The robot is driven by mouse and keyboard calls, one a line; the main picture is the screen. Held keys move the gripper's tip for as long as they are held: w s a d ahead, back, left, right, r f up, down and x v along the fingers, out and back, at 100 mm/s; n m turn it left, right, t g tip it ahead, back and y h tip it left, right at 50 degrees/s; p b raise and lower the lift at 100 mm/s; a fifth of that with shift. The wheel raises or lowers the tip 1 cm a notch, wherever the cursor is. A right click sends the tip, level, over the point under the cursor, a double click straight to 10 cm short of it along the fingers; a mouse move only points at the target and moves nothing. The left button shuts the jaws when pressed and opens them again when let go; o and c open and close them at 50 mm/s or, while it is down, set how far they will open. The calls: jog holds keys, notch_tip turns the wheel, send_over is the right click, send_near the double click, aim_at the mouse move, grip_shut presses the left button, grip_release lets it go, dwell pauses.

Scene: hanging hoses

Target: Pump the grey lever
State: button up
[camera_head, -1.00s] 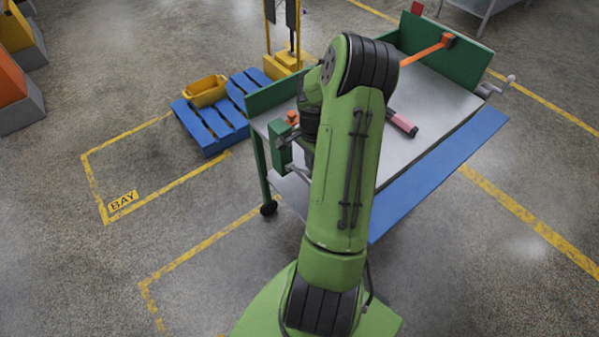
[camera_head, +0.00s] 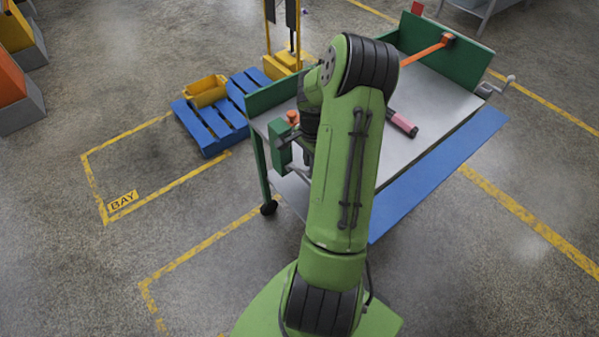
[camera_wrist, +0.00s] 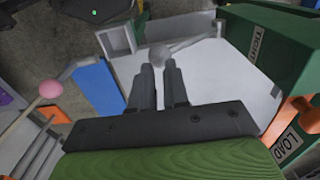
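In the wrist view, the grey lever (camera_wrist: 160,55) shows as a round grey knob on a thin grey rod that runs up to the right toward a dark green box. My gripper (camera_wrist: 160,66) has its two dark fingers close together at the knob, one at each side of it, and looks shut on it. The fingertips hide part of the knob's sides. In the head view my green arm covers much of the bench, and the lever cannot be made out clearly there.
A bench (camera_head: 437,100) with a grey top and green end panels stands under my arm. The wrist view shows a pink ball (camera_wrist: 50,88) on a rod at left and a green box (camera_wrist: 268,45) with an orange part at right. A blue pallet (camera_head: 208,128) stands left of the bench.

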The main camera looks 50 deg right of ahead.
aim_at(300, 170)
jog(key=shift+f, duration=0.1)
jog(key=shift+f+b, duration=0.8)
jog(key=shift+f, duration=0.1)
jog(key=shift+s+a+f+b, duration=0.1)
jog(key=shift+s+f+b, duration=0.3)
jog(key=shift+f+b, duration=0.25)
jog(key=shift+s+a+f+b, duration=0.1)
jog(key=shift+s+f+b, duration=0.25)
jog(key=shift+f+b, duration=0.3)
